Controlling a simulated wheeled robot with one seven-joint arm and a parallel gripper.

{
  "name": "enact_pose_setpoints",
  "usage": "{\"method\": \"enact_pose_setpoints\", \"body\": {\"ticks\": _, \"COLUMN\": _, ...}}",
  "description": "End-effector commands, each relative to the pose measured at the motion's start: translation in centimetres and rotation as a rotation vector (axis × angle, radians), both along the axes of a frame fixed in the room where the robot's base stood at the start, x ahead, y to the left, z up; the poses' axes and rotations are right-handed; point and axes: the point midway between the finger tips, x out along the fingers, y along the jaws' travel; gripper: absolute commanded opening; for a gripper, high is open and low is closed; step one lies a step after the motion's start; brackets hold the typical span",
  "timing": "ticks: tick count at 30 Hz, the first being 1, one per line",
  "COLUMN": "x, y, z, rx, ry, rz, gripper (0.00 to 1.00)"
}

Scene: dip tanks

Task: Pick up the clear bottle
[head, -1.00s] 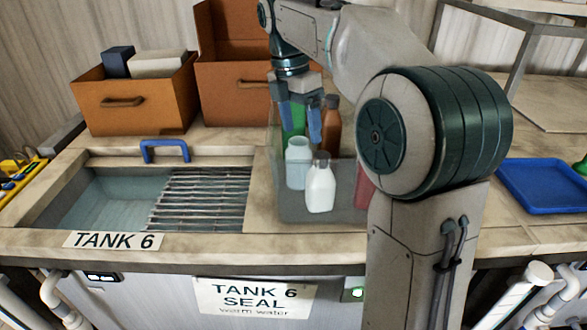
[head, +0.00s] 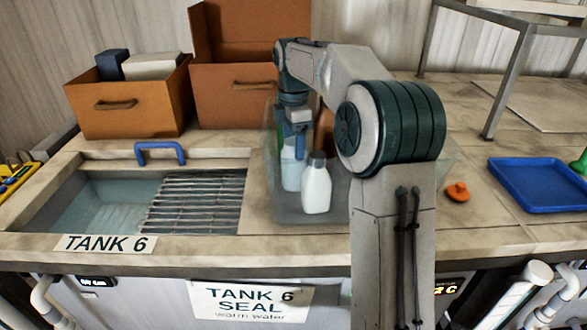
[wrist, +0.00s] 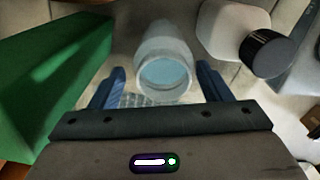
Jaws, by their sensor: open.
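The clear bottle (head: 291,174) is pale, translucent and upright, at the left of the group on the counter. In the wrist view the clear bottle (wrist: 165,60) is seen from above, its round top facing the camera, between two blue fingers. My gripper (head: 296,138) is over its top in the head view, with the fingers hiding part of it. In the wrist view my gripper (wrist: 160,72) is open, with a gap visible on each side of the bottle. I cannot tell how far down the fingers reach.
A white bottle (head: 317,190) with a dark cap stands close to the right; the cap (wrist: 266,52) is near the right finger. A green object (wrist: 65,80) is left of the gripper. The bottles stand in a clear tray (head: 292,217). Tank 6 (head: 100,200) lies left.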

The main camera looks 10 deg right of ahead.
Motion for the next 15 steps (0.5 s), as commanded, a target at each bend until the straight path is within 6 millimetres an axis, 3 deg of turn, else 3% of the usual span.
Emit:
{"method": "enact_pose_setpoints", "body": {"ticks": 5, "x": -0.1, "y": -0.2, "z": -1.1, "rx": 0.000, "ry": 0.002, "rz": 0.000, "gripper": 0.71}}
{"method": "enact_pose_setpoints", "body": {"ticks": 15, "x": -0.3, "y": -0.5, "z": -5.2, "rx": -0.001, "ry": 0.000, "rz": 0.000, "gripper": 0.71}}
